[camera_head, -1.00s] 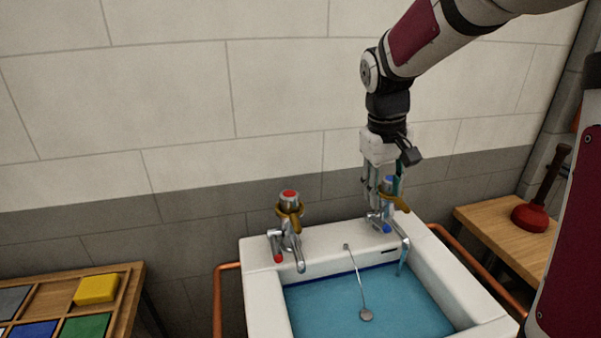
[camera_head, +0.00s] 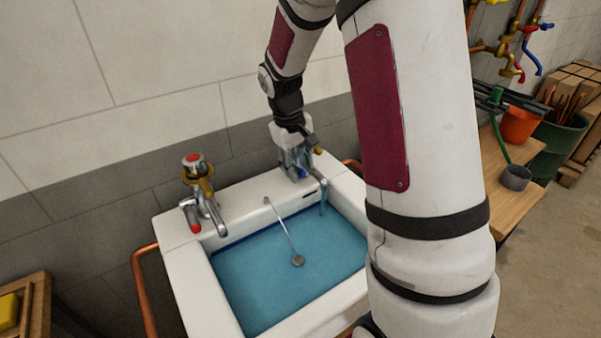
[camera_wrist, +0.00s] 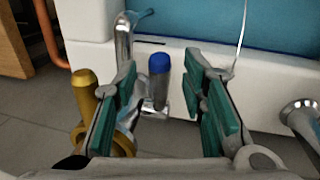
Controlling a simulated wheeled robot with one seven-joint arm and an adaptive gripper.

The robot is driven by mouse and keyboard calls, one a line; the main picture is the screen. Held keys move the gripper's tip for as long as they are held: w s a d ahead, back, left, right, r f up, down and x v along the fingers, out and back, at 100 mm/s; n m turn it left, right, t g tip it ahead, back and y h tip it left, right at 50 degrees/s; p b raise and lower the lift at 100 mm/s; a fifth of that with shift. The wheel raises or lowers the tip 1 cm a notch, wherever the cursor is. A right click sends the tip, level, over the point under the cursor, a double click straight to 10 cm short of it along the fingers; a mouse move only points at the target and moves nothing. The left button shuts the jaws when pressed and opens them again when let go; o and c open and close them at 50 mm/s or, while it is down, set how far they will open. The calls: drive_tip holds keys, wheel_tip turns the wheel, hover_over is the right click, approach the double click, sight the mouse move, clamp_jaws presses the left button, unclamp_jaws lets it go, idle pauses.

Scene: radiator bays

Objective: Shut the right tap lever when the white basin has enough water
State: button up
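The white basin (camera_head: 188,287) holds blue water (camera_head: 280,277) over its whole floor. The right tap (camera_head: 320,176) has a curved chrome spout, and a thin stream of water (camera_head: 323,199) falls from it into the basin. My gripper (camera_head: 296,168) is pointed down at this tap and hides much of it. In the wrist view my gripper (camera_wrist: 161,80) is open, with green pads on both sides of the blue-tipped lever (camera_wrist: 159,66). Gaps show between lever and pads. A brass tap part (camera_wrist: 86,90) is outside the left finger.
The left tap (camera_head: 197,190), with red marks, stands at the basin's back left. Copper pipe (camera_head: 143,292) runs beside the basin.

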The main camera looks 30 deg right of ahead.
drive_tip(key=shift+d+f, duration=0.15)
drive_tip(key=shift+f, duration=0.55)
drive_tip(key=shift+d+f, duration=0.1)
drive_tip(key=shift+f, duration=0.6)
clamp_jaws()
drive_tip(key=shift+s+f+t+b, duration=0.15)
drive_tip(key=shift+f+t+b, duration=0.35)
drive_tip(key=shift+f+t, duration=0.1)
drive_tip(key=shift+f+t+b, duration=0.75)
drive_tip(key=shift+t+b, duration=0.45)
drive_tip(key=shift+b, duration=0.05)
